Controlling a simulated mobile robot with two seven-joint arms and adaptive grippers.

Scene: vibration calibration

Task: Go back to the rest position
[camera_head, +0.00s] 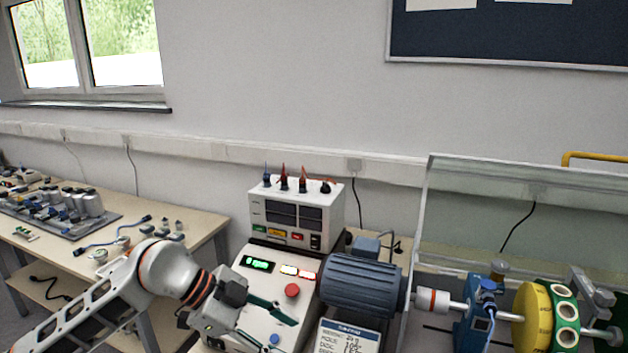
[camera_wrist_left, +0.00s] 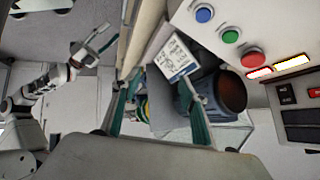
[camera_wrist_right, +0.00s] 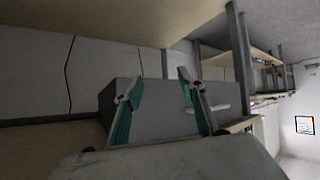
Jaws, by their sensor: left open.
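My left gripper (camera_head: 284,333) is open in front of the control box (camera_head: 258,299), near its red button (camera_head: 292,290). In the left wrist view its two green fingers (camera_wrist_left: 160,78) are apart with nothing between them, and the control box's blue, green and red buttons (camera_wrist_left: 231,36) lie beyond. My right gripper is outside the head view. In the right wrist view its fingers (camera_wrist_right: 160,80) are apart and empty, facing a grey box-like surface (camera_wrist_right: 158,110). My right arm also shows at the left of the left wrist view (camera_wrist_left: 40,88).
An electric motor (camera_head: 362,284) with a shaft, blue bearing block (camera_head: 470,325) and yellow disc (camera_head: 532,316) stands right of the control box, by a clear guard (camera_head: 520,178). A power supply (camera_head: 297,217) stands behind. A side table (camera_head: 200,212) with parts is at left.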

